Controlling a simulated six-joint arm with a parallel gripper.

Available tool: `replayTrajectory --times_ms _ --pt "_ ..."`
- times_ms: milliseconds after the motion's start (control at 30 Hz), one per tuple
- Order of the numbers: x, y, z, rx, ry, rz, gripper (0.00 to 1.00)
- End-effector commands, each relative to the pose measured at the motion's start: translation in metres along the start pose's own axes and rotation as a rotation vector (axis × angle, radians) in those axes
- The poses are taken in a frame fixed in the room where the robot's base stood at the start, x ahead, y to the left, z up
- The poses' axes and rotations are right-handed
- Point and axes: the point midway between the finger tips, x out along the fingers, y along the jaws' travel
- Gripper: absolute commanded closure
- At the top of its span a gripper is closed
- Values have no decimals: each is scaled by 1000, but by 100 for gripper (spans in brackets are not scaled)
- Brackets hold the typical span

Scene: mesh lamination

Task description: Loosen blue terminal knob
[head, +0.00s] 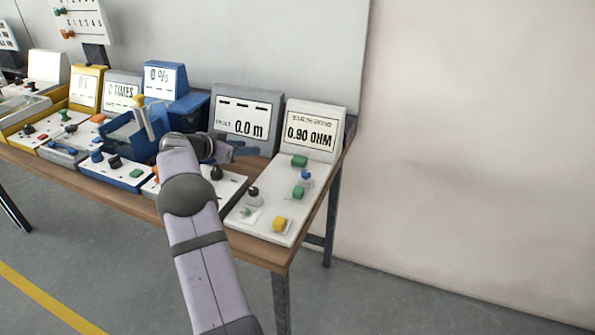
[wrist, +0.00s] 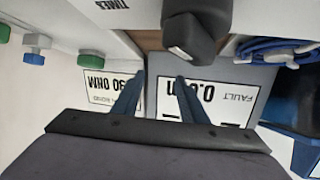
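In the head view, a small blue knob (head: 306,174) stands on the white earth bond unit (head: 262,224) at the right end of the bench.
A black knob (wrist: 194,35) rises near my fingertips in the wrist view. The earth bond unit also carries a green block (head: 299,160), a black knob (head: 253,191) and a yellow button (head: 280,223). Other instruments crowd the bench to the left. The floor right of the bench is clear.

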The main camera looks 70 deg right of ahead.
Motion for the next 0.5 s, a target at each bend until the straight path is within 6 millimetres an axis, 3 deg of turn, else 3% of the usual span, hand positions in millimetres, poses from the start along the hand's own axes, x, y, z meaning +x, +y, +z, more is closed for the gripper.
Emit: replayTrajectory --times_ms 100,200,333,500 --pt "-6 56 3 84 -1 225 61" --pt "-19 95 4 145 14 390 61" --pt "-37 131 2 204 50 547 61" --pt "-52 153 -1 270 97 648 61"
